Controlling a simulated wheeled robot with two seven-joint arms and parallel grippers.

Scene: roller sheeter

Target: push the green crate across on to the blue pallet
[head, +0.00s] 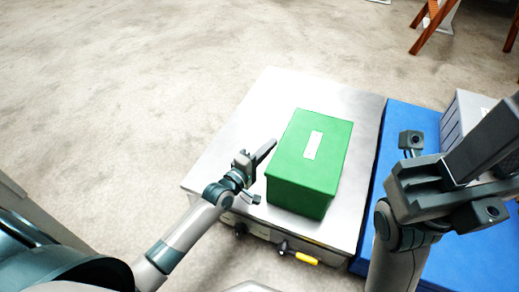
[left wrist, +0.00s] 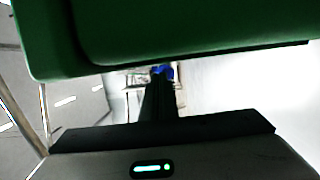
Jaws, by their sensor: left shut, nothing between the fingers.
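The green crate (head: 312,160), with a white label on its lid, sits on the pale metal table top (head: 230,150). The blue pallet (head: 394,125) lies along the right side of that surface, with a narrow dark seam between them. My left gripper (head: 267,150) is shut and empty, close to the crate's left side; I cannot tell if it touches. In the left wrist view the crate (left wrist: 190,30) fills the top, above the closed fingers (left wrist: 160,95). My right gripper (head: 470,150) is over the blue pallet, holding nothing that I can make out; its fingertips are unclear.
A grey ribbed box (head: 463,115) stands on the blue pallet at the right, partly behind my right arm. A yellow-handled lever (head: 305,258) sticks out at the table's front edge. Wooden legs (head: 432,25) stand at the top right. The carpet at left is clear.

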